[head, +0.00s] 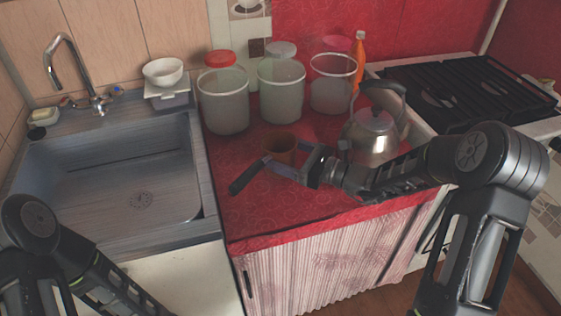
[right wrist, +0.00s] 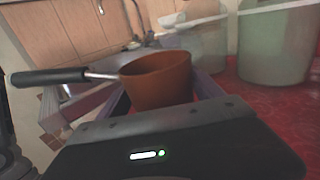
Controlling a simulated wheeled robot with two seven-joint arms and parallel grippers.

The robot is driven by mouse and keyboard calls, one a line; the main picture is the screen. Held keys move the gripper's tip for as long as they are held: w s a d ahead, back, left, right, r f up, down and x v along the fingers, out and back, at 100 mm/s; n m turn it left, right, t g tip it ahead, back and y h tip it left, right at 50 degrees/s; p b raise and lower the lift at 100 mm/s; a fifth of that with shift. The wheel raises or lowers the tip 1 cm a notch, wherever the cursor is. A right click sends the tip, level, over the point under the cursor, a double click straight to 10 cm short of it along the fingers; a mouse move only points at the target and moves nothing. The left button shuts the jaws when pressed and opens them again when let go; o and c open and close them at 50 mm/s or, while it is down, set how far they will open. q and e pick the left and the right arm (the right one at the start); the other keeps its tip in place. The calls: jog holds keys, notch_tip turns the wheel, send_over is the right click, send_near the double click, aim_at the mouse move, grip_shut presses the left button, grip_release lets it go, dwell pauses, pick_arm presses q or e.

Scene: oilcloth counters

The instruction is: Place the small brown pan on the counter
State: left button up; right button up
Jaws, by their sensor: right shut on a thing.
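The small brown pan (head: 281,146) with its black handle is over the red counter (head: 285,205), in front of the middle jar. In the right wrist view, the pan (right wrist: 158,82) is upright between the two fingers, with its handle pointing left. My right gripper (head: 282,163) reaches in from the right and is shut on the pan. I cannot tell whether the pan's bottom touches the counter, because the gripper hides its lower part. My left arm shows at the lower left, but its gripper is out of view.
Jars (head: 223,100) stand along the back of the counter. A metal kettle (head: 371,138) stands right of the pan, close to my right arm. The sink (head: 110,180) is at left and the stove (head: 470,90) at right. The counter's front left is clear.

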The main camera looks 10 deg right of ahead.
jog(key=shift+f, duration=1.8)
jog(key=o, duration=2.1)
jog(key=shift+f, duration=0.15)
jog(key=shift+r, duration=0.2)
jog(key=shift+s+d+f, duration=0.1)
jog(key=shift+s+d, duration=0.1)
jog(key=shift+d, duration=0.05)
jog(key=b+v, duration=0.1)
jog(key=v, duration=1)
jog(key=shift+s+d, duration=0.1)
jog(key=shift+s, duration=0.05)
